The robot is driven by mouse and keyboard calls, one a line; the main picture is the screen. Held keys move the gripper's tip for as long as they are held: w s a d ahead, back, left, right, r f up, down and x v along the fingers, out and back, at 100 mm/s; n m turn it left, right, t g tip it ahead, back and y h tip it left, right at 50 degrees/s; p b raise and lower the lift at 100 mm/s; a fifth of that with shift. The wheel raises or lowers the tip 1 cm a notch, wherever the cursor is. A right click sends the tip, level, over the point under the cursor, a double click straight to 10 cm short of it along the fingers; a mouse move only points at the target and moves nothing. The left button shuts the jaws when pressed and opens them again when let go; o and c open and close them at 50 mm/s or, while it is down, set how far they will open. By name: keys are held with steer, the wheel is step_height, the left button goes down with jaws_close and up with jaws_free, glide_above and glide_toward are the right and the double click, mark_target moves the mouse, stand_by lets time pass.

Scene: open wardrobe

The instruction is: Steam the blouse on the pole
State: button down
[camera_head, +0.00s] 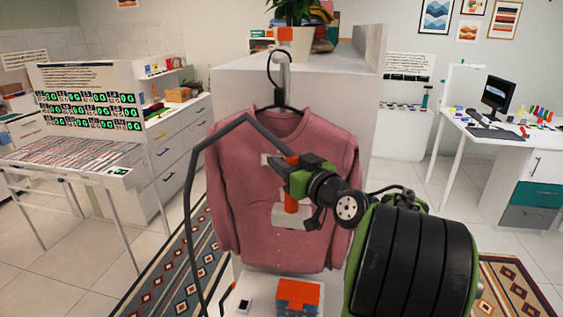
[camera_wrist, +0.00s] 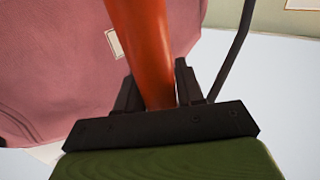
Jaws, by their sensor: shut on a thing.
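A pink blouse (camera_head: 240,180) hangs on a dark hanger (camera_head: 277,106) in front of the grey wardrobe panel; it also fills the upper left of the wrist view (camera_wrist: 50,65). My gripper (camera_head: 291,178) is in front of the blouse's chest. It is shut on the orange handle of the steamer (camera_head: 291,204), and the handle also shows between the fingers in the wrist view (camera_wrist: 145,50). The steamer's pale head (camera_head: 290,217) is at the blouse's lower front; whether it touches the cloth I cannot tell. A dark hose (camera_head: 190,215) arches over the blouse's left side. My arm hides part of the right sleeve.
A potted plant (camera_head: 301,40) stands on the wardrobe top (camera_head: 345,55). A display table (camera_head: 60,165) is at left, a desk (camera_head: 500,140) at right.

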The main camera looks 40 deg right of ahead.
steer(key=shift+s+d, duration=0.35)
steer(key=shift+s, duration=0.1)
steer(key=shift+f+b, duration=3.9)
steer(key=shift+b, duration=0.65)
steer(key=w+a, duration=0.7)
steer(key=w, duration=0.2)
steer(key=shift+w+a+p, duration=0.2)
steer(key=shift+w+p, duration=0.1)
steer(key=shift+r, duration=0.1)
steer(key=s+a+b, duration=0.3)
steer(key=s+a, duration=0.1)
steer(key=a, duration=0.1)
steer(key=shift+s+a, duration=0.15)
steer(key=shift+a, duration=0.15)
stand_by(0.3)
